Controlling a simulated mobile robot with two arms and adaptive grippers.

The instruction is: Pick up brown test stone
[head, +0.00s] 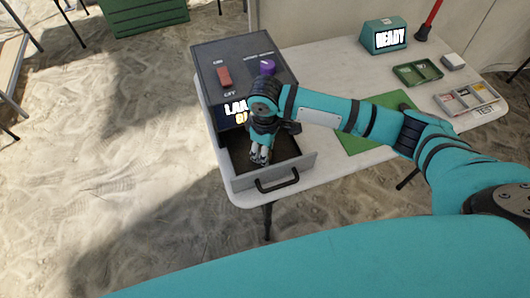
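My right gripper (260,157) points down into the open drawer (308,162) of the grey machine (245,55). Its fingers look close together, but I cannot tell whether they are open or shut, or whether they hold anything. I cannot make out the brown test stone; the gripper and arm cover part of the drawer's inside. My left gripper is not in view.
My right arm crosses the white table, above a green mat (352,143). At the right are a green tray (405,76), a pale compartment tray (492,89) and a teal "READY" box (371,27). A black handle (277,184) juts from the drawer front.

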